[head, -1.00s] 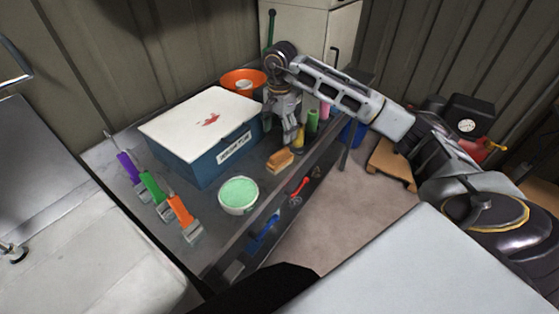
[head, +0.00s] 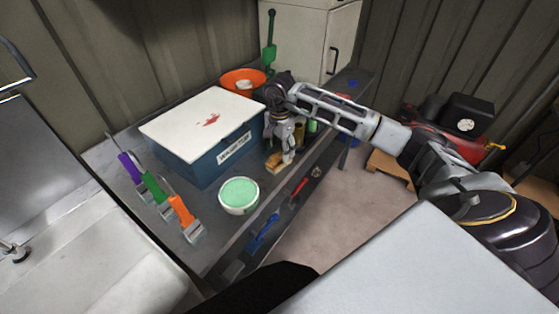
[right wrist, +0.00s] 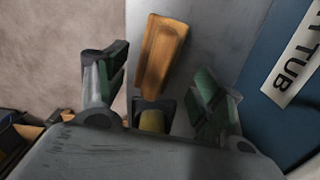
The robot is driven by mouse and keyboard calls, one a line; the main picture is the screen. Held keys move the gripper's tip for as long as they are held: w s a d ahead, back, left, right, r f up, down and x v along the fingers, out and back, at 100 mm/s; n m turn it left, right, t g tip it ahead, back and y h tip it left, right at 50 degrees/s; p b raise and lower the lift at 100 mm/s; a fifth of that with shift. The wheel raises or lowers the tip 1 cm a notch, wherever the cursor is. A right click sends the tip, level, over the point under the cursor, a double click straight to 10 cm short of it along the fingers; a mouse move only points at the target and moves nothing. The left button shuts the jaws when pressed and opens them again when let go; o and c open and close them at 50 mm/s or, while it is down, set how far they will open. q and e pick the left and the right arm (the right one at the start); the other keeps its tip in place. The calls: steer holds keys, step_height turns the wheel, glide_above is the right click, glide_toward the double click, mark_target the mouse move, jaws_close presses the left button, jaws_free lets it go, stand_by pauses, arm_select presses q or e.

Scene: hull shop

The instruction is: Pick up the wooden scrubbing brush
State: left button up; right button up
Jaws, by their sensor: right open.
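The wooden scrubbing brush (head: 273,163) lies on the dark bench, beside the blue tub. It is partly hidden by my right gripper (head: 283,157) in the head view. In the right wrist view the brush (right wrist: 161,55) shows its orange-brown wooden top, just beyond and between the two fingertips of my right gripper (right wrist: 158,82). The fingers are spread apart with nothing held. I cannot tell whether they touch the brush. My left gripper is not in view.
The blue tub (head: 222,160) with a white lid stands left of the brush. A bowl of green stuff (head: 239,194) stands in front. Several scrapers, an orange bowl (head: 243,80) and a green bottle (head: 312,126) are around. The bench's right edge is close.

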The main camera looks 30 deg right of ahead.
mark_target(280, 159)
steer(key=shift+f, duration=0.1)
steer(key=shift+s+a+f, duration=0.1)
steer(key=shift+s+f, duration=0.05)
steer(key=shift+f, duration=0.3)
step_height(280, 159, down, 2)
steer(key=shift+s+a+f+p, duration=0.1)
steer(key=shift+s+p, duration=0.05)
steer(key=shift+p, duration=0.45)
steer(key=shift+f, duration=0.95)
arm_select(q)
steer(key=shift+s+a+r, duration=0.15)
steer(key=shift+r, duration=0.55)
arm_select(e)
steer(key=c, duration=1.1)
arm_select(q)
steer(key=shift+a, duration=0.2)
arm_select(e)
steer(key=shift+c, duration=0.2)
steer(key=shift+r, duration=0.2)
